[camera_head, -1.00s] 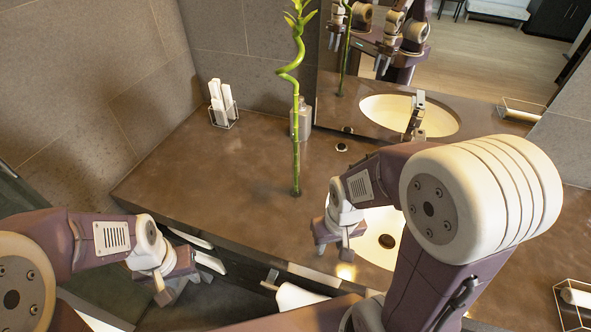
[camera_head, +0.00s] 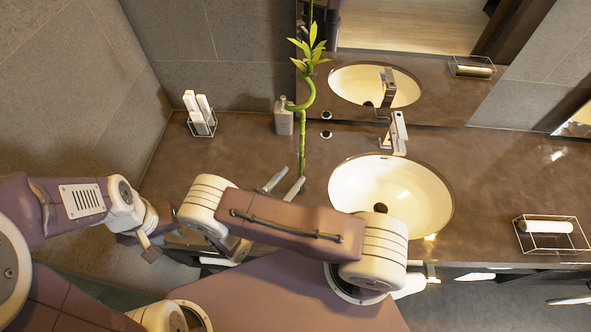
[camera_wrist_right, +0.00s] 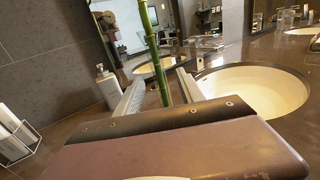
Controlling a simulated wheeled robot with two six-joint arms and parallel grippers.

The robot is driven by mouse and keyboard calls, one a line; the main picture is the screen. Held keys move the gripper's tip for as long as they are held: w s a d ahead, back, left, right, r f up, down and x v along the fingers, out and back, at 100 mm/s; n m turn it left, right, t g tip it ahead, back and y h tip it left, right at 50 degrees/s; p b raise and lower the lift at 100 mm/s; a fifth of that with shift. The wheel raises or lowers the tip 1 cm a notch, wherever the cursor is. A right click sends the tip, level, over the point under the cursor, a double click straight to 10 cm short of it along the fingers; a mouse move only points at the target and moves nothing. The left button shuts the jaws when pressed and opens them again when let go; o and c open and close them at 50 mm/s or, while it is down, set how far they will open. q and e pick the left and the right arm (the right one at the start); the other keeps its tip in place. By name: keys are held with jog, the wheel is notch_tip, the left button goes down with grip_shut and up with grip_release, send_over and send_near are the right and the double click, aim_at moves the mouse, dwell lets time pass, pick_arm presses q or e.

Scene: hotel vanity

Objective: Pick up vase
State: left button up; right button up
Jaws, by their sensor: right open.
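A green bamboo stalk (camera_head: 302,140) with a spiral top and leaves stands upright on the counter, left of the sink. I cannot make out a separate vase body around its base. My right gripper (camera_head: 283,185) is open, low over the counter, with its fingers pointing toward the stalk's lower part. In the right wrist view the stalk (camera_wrist_right: 152,40) shows between the two open fingers (camera_wrist_right: 160,88); its base is hidden by the gripper body, and contact cannot be told. My left gripper (camera_head: 148,245) is at the lower left, apart from the stalk, its jaw opening unclear.
A grey bottle (camera_head: 284,117) stands just left of the stalk. A wire basket (camera_head: 548,232) sits at the far right. The mirror stands behind.

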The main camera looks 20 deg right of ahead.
aim_at(300, 167)
jog(key=shift+w+d+f, duration=0.1)
jog(key=shift+w+d, duration=0.1)
jog(key=shift+d, duration=0.1)
jog(key=p+x, duration=0.1)
jog(key=x, duration=0.1)
jog(key=shift+w+d+r+p, duration=0.1)
jog(key=shift+d+r+p, duration=0.1)
jog(key=shift+d+p, duration=0.15)
jog(key=shift+w+d+f, duration=0.15)
jog(key=shift+w+d, duration=0.05)
jog(key=shift+w, duration=0.1)
jog(key=p+x, duration=0.3)
jog(key=x, duration=0.2)
jog(key=shift+w+d, duration=0.15)
jog(key=shift+w, duration=0.1)
jog(key=c, duration=0.3)
pick_arm(q)
notch_tip(300, 167, up, 5)
jog(key=shift+d+r, duration=0.1)
jog(key=shift+d, duration=0.05)
pick_arm(e)
grip_shut()
